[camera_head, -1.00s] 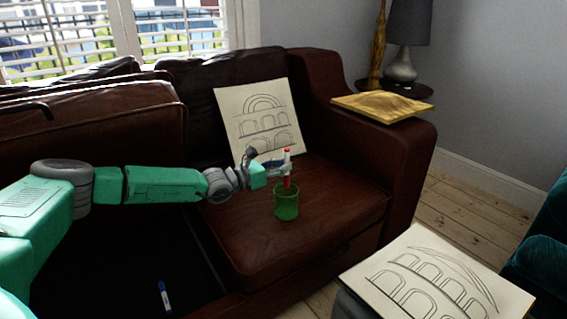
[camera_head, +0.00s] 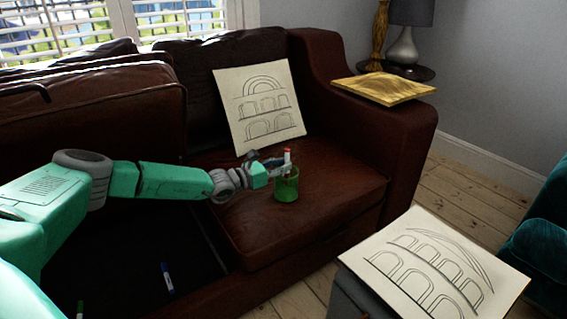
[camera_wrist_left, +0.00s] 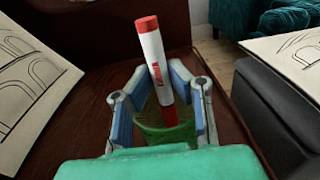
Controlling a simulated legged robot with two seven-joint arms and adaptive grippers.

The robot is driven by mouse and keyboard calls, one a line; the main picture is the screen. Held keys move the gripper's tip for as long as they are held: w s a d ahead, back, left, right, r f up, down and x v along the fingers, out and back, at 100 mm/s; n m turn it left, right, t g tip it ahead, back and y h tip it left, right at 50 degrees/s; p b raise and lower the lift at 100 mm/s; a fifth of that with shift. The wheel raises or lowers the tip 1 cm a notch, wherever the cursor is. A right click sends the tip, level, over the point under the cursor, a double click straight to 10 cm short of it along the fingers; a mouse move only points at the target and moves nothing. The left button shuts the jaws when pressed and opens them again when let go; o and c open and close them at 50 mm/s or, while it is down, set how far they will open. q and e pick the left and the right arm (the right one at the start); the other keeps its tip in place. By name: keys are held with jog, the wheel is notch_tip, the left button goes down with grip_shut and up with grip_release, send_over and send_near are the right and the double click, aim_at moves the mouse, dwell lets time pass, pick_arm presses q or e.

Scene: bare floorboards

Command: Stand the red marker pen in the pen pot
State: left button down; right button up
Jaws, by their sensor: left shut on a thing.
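The red marker pen (camera_head: 287,158) has a white body and red ends. It stands nearly upright in the head view, its lower part inside the green pen pot (camera_head: 286,188), which rests on the brown sofa seat. My left gripper (camera_head: 279,168) is shut on the marker at about the pot's rim. In the left wrist view the marker (camera_wrist_left: 153,62) leans slightly between the fingers, and the pot (camera_wrist_left: 166,136) shows behind and below them. The marker's bottom end is hidden, so I cannot tell if it touches the pot's floor. My right gripper is out of view.
A blue-and-white marker (camera_head: 167,278) lies on the dark area at lower left, with a green-ended one (camera_head: 80,309) near the bottom edge. An arch drawing (camera_head: 259,108) leans on the sofa back. Another drawing (camera_head: 432,266) lies at front right. The seat around the pot is clear.

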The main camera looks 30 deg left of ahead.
pick_arm(q)
jog(key=c, duration=1.4)
grip_release()
jog(key=shift+c, duration=0.2)
jog(key=shift+s, duration=0.1)
jog(key=v, duration=1.2)
